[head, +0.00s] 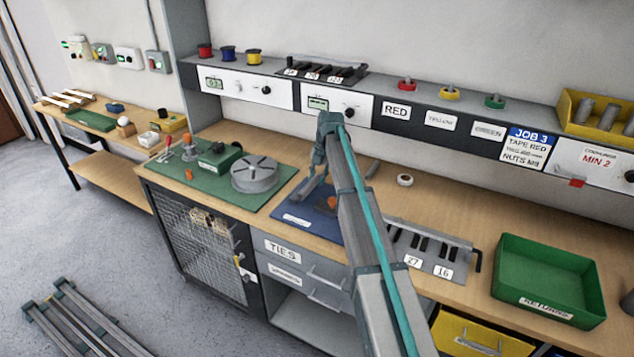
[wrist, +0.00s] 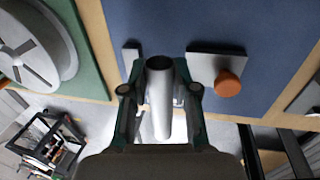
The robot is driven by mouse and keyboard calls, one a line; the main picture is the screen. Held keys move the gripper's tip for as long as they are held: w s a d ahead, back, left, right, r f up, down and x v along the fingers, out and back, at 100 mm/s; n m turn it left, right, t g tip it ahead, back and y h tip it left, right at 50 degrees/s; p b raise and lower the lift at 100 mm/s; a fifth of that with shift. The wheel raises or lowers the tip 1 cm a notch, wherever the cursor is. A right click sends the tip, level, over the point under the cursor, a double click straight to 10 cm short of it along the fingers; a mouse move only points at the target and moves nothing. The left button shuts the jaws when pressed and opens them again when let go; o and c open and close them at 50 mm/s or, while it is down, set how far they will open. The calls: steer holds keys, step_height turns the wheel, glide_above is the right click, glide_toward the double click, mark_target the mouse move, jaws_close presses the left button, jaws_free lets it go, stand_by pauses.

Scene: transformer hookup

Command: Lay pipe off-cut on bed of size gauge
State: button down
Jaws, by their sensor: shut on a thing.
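My gripper (wrist: 160,90) is shut on a grey metal pipe off-cut (wrist: 161,112), which sits between its two fingers with one round end facing the blue mat. In the head view my gripper (head: 312,182) is over the blue mat (head: 296,219), and the pipe is hard to make out there. The size gauge appears to be the grey block with an orange knob (wrist: 228,84) on the mat, right of the pipe in the wrist view. A smaller grey piece (wrist: 131,55) shows left of the pipe. The gauge's bed is partly hidden by my gripper and the pipe.
A grey round turntable (head: 255,174) on a green mat stands left of the blue mat. A green tray (head: 545,278) and a tool rack (head: 432,251) are further right.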

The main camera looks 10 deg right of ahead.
steer(key=shift+w+f, duration=0.55)
steer(key=p+x, duration=0.2)
steer(key=x, duration=0.1)
steer(key=shift+d, duration=0.3)
steer(key=shift+f, duration=0.35)
steer(key=shift+f, duration=0.1)
steer(key=shift+f+b, duration=0.3)
steer(key=shift+f, duration=0.1)
steer(key=shift+f, duration=0.15)
steer(key=c, duration=0.9)
jaws_free()
